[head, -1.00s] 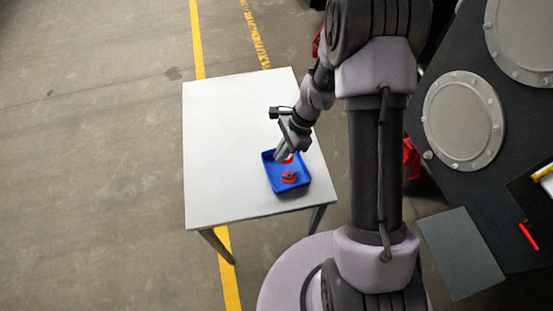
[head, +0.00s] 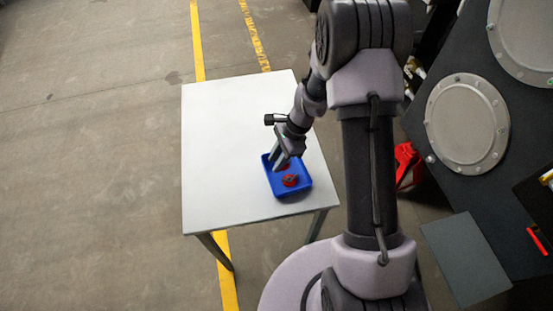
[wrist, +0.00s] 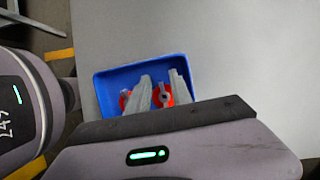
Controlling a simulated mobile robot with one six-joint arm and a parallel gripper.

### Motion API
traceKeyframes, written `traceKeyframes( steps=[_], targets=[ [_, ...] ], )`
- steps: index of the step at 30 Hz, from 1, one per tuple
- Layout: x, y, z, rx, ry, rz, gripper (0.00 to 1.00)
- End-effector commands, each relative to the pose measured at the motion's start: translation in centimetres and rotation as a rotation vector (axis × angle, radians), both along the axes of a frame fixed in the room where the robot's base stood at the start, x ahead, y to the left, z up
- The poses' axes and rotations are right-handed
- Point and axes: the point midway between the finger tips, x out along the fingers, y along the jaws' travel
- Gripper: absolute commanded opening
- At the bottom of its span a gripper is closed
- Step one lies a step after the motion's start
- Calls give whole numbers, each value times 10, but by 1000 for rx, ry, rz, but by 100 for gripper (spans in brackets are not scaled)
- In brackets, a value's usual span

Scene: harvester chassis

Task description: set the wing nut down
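Two red parts with grey centres, which look like wing nuts, are in a blue tray. In the wrist view one red part (wrist: 164,95) shows in the gap between my fingers and the other (wrist: 125,99) shows left of them, partly hidden. In the head view one red part (head: 290,181) lies clear near the tray's front, and the other is mostly hidden by my gripper. My gripper (head: 278,164) points down over the tray. Its fingers (wrist: 160,78) are apart, and I see no firm contact with a part.
The blue tray (wrist: 112,78) sits on a white table (head: 220,140), whose left and back areas are clear. A dark chassis panel with round metal covers (head: 467,123) stands at the right. A red object (head: 408,163) is between my arm and the chassis.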

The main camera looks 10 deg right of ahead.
Motion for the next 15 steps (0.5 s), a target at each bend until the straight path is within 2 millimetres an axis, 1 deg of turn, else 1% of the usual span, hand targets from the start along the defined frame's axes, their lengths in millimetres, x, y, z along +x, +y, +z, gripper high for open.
traceKeyframes(
  steps=[2, 5, 8, 9, 12, 15],
  targets=[
    [0, 0, 1, 0, 0, 0, 26],
    [1, -2, 11, 0, -1, 0, 26],
    [2, -11, 37, -1, -3, -1, 26],
    [2, -16, 49, 0, -3, -3, 26],
    [3, -27, 76, -1, -3, -1, 26],
    [4, -36, 97, 0, -2, -2, 26]
  ],
)
